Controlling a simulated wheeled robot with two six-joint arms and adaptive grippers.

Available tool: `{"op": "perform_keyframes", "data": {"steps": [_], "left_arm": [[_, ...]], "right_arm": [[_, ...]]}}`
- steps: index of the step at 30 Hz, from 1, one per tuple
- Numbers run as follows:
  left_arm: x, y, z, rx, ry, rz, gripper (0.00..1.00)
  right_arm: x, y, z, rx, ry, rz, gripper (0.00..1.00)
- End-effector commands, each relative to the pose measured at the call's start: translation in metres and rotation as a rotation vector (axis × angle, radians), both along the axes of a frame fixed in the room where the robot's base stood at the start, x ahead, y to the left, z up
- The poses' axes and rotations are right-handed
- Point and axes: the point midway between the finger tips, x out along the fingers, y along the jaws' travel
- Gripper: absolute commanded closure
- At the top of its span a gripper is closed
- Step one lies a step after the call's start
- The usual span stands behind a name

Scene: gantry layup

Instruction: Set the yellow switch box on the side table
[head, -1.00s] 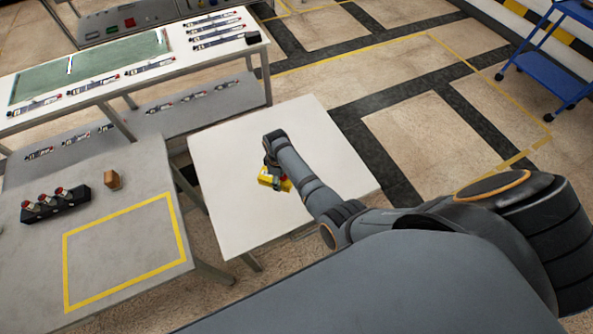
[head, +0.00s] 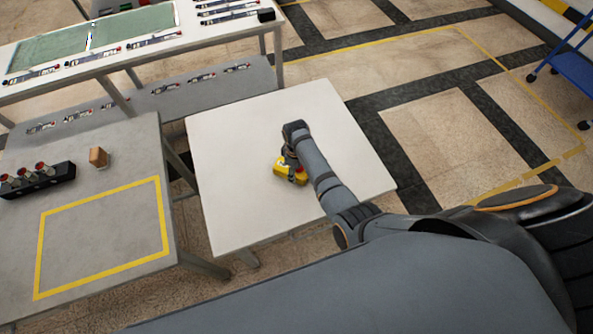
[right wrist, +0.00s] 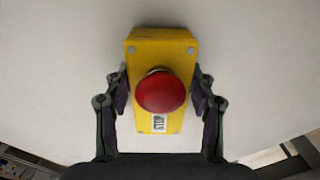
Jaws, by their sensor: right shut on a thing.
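The yellow switch box (head: 283,169) has a red round button on top. In the right wrist view the box (right wrist: 146,48) shows with the button (right wrist: 161,92) facing the camera and a small label at its near end. My right gripper (right wrist: 162,95) is shut on the box's two long sides; in the head view the gripper (head: 290,165) is over the white side table (head: 235,205). The box is at or just above the tabletop; I cannot tell if it touches. My left gripper is not in view.
A grey table (head: 105,200) at left carries a yellow taped outline, a black block (head: 40,180) with red-topped parts and a small brown block (head: 99,157). A white bench (head: 150,48) stands behind. The side table is otherwise clear.

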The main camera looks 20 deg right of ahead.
Motion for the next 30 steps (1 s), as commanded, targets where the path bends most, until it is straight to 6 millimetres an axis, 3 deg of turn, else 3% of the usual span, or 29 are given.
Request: {"op": "perform_keyframes", "data": {"steps": [3,4,9,20,23,30], "left_arm": [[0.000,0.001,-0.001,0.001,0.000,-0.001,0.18],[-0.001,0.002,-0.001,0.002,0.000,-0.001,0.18],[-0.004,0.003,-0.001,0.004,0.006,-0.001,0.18],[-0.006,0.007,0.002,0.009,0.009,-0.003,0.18],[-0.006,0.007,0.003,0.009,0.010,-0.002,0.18],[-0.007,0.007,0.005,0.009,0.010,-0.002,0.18]], "right_arm": [[0.000,0.000,-0.003,0.000,0.000,0.000,0.96],[0.000,0.000,-0.004,-0.001,0.001,0.000,0.43],[0.000,0.000,-0.003,0.000,0.000,0.000,0.21],[0.001,0.000,0.003,0.000,-0.001,-0.001,0.21],[0.001,0.000,0.018,0.000,-0.004,-0.001,0.21],[0.001,0.001,0.077,0.002,-0.004,-0.001,0.21]]}}
